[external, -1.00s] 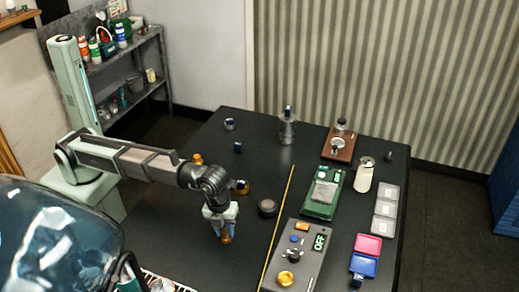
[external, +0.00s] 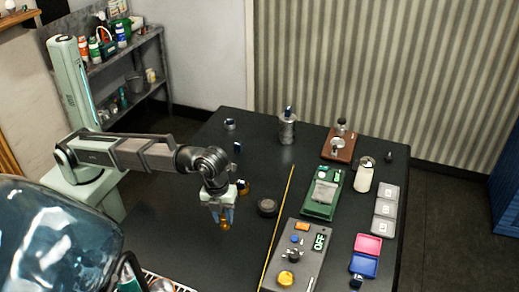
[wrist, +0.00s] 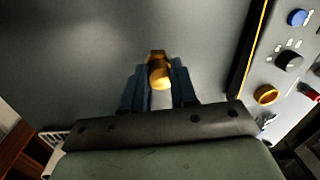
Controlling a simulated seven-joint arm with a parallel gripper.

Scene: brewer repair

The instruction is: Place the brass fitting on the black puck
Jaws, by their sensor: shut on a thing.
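My gripper (external: 223,217) is shut on a brass fitting (external: 225,225) and holds it pointing down over the dark table, left of the black puck. In the wrist view, the brass fitting (wrist: 159,74) sits between the two blue fingers of my gripper (wrist: 159,84). The black puck (external: 267,207) is a low dark round block on the table, apart from the fitting and a little to its right. The puck does not show in the wrist view.
Another brass-coloured piece (external: 243,188) stands just behind my gripper. A yellow strip (external: 279,225) runs along the table right of the puck. Beyond it are a grey control box (external: 308,240) with knobs and a green scale (external: 322,194). A metal canister (external: 287,130) stands farther back.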

